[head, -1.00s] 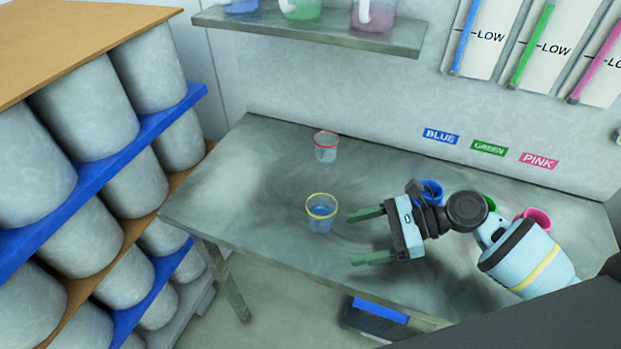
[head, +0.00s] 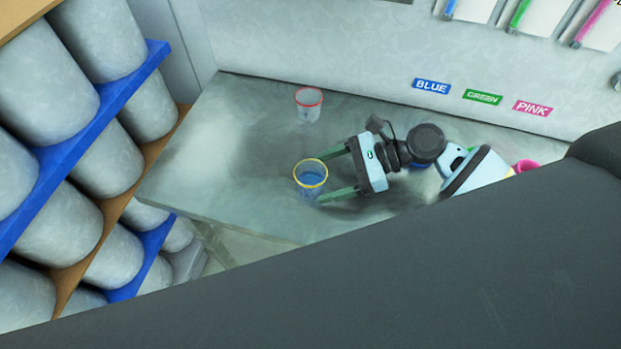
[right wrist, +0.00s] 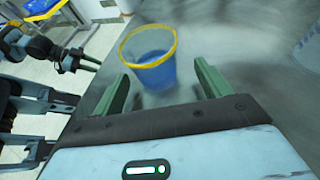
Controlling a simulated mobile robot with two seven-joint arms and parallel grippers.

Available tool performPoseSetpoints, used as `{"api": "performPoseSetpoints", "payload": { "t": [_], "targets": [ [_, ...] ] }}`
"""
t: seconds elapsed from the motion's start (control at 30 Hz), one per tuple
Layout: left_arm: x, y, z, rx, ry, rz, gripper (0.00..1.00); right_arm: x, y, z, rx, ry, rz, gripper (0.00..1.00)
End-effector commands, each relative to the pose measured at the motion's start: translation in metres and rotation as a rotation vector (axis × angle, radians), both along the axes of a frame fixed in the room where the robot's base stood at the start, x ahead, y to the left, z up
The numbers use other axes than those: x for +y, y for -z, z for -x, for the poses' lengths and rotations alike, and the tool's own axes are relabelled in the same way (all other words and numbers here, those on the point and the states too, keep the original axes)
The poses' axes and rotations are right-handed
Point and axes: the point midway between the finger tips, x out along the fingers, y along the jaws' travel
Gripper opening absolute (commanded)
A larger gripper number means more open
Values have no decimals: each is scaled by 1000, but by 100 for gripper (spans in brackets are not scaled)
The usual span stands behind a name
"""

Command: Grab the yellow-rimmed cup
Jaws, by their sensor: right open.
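The yellow-rimmed cup (head: 309,180) is clear, holds blue liquid and stands upright on the grey table. My right gripper (head: 324,176) is open, with its green fingers pointing at the cup from the right. In the head view the fingertips reach the cup's near side, one towards its upper side and one towards its lower side. In the right wrist view the cup (right wrist: 152,68) shows between and mostly beyond the fingertips. I cannot tell whether either finger touches it. My left gripper is not seen in the head view.
A clear red-rimmed cup (head: 308,106) stands behind the yellow-rimmed one. A pink cup (head: 526,165) is partly hidden at the right, beyond my right arm. The table (head: 235,160) is bare to the left. A rack of grey drums (head: 95,45) stands at the left.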

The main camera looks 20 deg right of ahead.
Motion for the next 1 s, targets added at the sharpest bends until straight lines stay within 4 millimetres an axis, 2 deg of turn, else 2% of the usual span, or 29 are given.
{"api": "performPoseSetpoints", "payload": {
  "t": [0.07,0.27,0.4,0.73,1.0],
  "targets": [
    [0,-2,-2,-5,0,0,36,3,0,0,0,0,-1,76],
    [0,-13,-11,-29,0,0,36,31,-1,-1,-4,-1,-3,76],
    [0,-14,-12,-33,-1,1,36,45,8,-4,0,0,-1,76],
    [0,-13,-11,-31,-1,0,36,51,12,-5,1,0,0,76],
    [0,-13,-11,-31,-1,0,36,51,12,-5,1,0,1,42]
  ]
}}
